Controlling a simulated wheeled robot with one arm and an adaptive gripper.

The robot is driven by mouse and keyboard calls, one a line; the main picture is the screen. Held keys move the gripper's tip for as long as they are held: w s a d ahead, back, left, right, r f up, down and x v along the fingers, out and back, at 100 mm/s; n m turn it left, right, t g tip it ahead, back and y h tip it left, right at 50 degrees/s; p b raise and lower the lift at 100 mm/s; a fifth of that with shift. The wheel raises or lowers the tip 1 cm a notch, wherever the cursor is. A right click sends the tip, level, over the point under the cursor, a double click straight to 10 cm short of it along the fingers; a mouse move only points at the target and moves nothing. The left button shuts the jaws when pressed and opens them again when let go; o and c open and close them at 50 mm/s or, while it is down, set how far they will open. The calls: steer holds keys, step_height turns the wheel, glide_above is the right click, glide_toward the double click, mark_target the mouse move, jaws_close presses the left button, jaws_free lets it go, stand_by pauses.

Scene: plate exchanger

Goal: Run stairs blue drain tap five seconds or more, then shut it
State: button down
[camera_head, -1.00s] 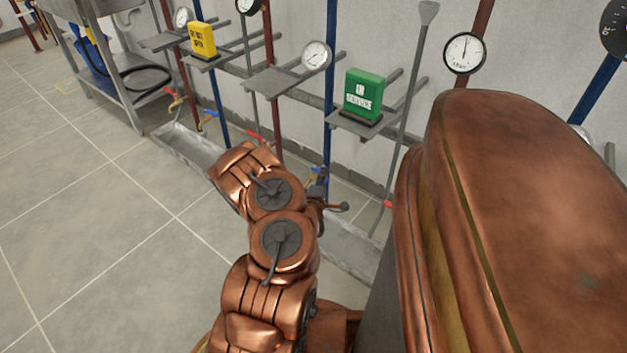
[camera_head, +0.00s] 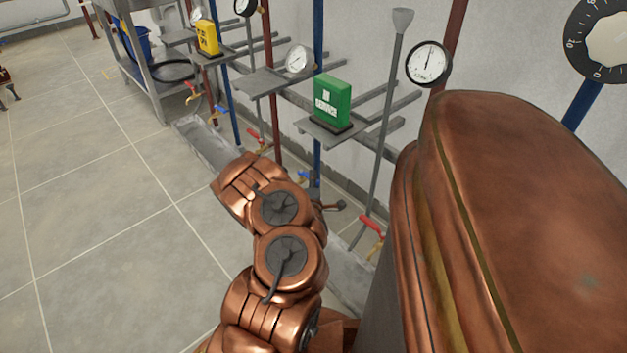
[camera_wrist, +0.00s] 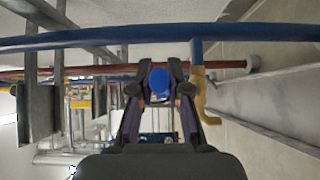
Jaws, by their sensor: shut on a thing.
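In the wrist view my gripper (camera_wrist: 159,88) is shut on a blue tap handle (camera_wrist: 159,79), whose rounded end shows between the fingertips. A brass tap body (camera_wrist: 198,92) hangs from a blue pipe (camera_wrist: 100,39) just right of the fingers. In the head view a small part of a blue tap handle (camera_head: 312,180) shows behind my copper arm. The arm hides most of my gripper there. I cannot tell how far the tap is turned, or whether water runs.
A red-handled tap (camera_head: 372,226) is close on the right. Other red and blue taps line the wall above a grey floor trough (camera_head: 205,143).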

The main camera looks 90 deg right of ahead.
steer(key=shift+s, duration=0.35)
steer(key=c, duration=1.5)
jaws_free()
steer(key=shift+a, duration=0.1)
steer(key=o, duration=0.4)
steer(key=shift+w, duration=0.25)
steer(key=shift+a, duration=0.1)
steer(key=shift+a, duration=3.6)
